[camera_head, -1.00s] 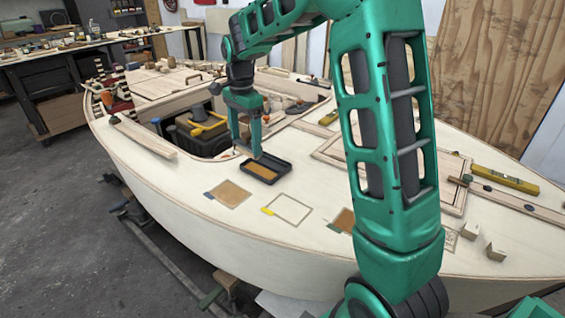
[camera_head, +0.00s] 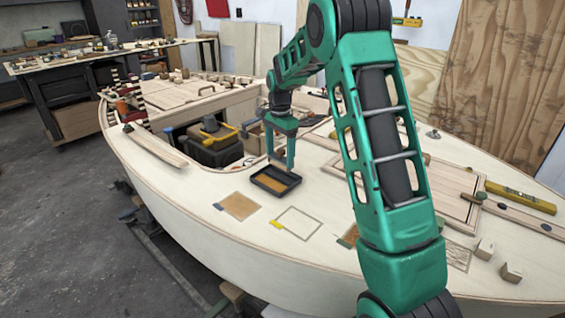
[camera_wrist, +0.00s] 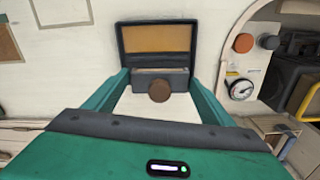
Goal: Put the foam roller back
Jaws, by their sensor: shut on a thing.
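My gripper (camera_head: 281,160) is low over the deck, by the back edge of a black paint tray (camera_head: 256,184) with tan contents. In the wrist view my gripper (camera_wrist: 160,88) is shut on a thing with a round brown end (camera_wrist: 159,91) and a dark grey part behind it. This looks like the foam roller seen end-on, but its foam is not clear. The tray also shows just beyond it in the wrist view (camera_wrist: 122,40). I cannot tell whether the held thing touches the tray. In the head view the held thing is too small to make out.
The pale deck (camera_head: 215,225) has a brown patch (camera_head: 240,206) and an outlined square (camera_head: 297,224) near the tray. An open cockpit with a black toolbox (camera_head: 215,150) lies to the left. Wooden blocks (camera_head: 511,272) and a yellow level (camera_head: 520,198) sit at the right.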

